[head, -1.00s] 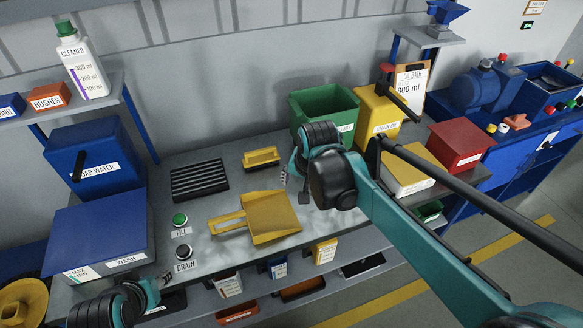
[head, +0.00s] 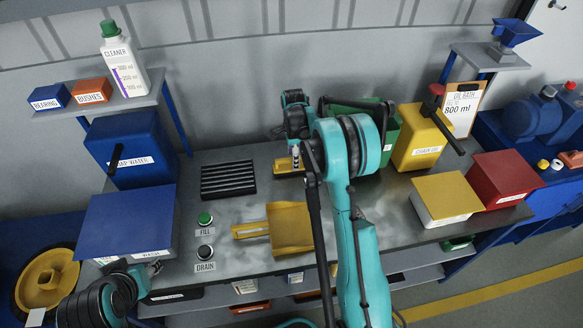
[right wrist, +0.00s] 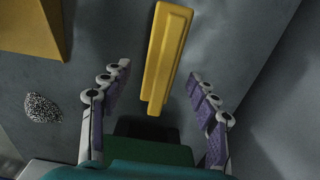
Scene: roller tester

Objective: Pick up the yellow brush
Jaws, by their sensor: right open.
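The yellow brush (head: 284,164) lies on the grey bench, partly hidden behind my right gripper in the head view. In the right wrist view the brush (right wrist: 168,55) lies lengthwise ahead of the gripper, its near end between the lines of the two fingers. My right gripper (right wrist: 158,88) is open and empty, with a finger on each side of the brush's near end; neither finger visibly touches it. In the head view the right gripper (head: 296,160) is over the brush. My left gripper (head: 152,268) is at the lower left by the blue wash box; its opening is unclear.
A yellow dustpan (head: 290,230) lies in front of the brush, and a black ribbed mat (head: 228,180) lies left of it. A dark speckled patch (right wrist: 42,107) shows on the bench.

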